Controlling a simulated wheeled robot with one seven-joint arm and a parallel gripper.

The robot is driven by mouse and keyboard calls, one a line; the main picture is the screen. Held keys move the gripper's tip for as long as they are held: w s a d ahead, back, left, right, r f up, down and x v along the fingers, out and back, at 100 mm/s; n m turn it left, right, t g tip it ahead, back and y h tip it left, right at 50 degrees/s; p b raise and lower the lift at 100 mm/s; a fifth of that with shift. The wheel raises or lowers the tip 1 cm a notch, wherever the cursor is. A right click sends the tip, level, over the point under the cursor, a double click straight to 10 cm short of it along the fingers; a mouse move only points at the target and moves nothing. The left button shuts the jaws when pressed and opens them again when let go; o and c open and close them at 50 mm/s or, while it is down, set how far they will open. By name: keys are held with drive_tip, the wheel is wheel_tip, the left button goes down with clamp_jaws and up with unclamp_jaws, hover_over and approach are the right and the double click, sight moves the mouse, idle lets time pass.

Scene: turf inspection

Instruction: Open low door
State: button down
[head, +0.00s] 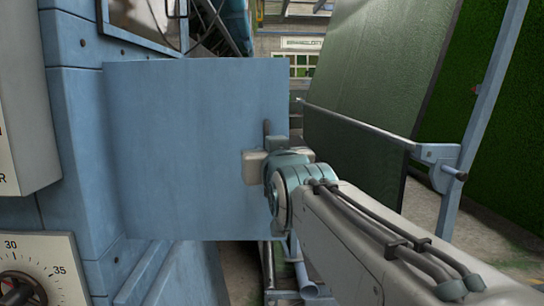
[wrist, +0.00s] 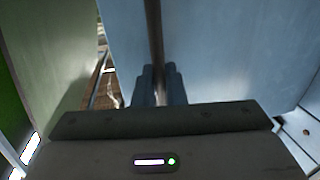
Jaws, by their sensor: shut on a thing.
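The low door (head: 190,150) is a flat, pale blue panel. In the head view it stands out from the blue machine body (head: 78,150) on the left, swung open. Its handle (head: 267,128) is a dark upright bar near the door's right edge, and the handle also shows in the wrist view (wrist: 154,35). My gripper (head: 268,152) is at the handle. In the wrist view its two dark fingers (wrist: 158,84) are shut on the bar, one on each side. The fingertips are mostly hidden in the head view.
A dial (head: 20,285) sits on the machine at lower left. Rails and a pipe (head: 310,290) lie below the door. Bare floor shows at far right.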

drive_tip(key=shift+s+a+r, duration=0.1)
drive_tip(key=shift+s, duration=0.1)
idle(0.4)
drive_tip(key=c, duration=1.6)
unclamp_jaws()
drive_tip(key=shift+c, duration=0.2)
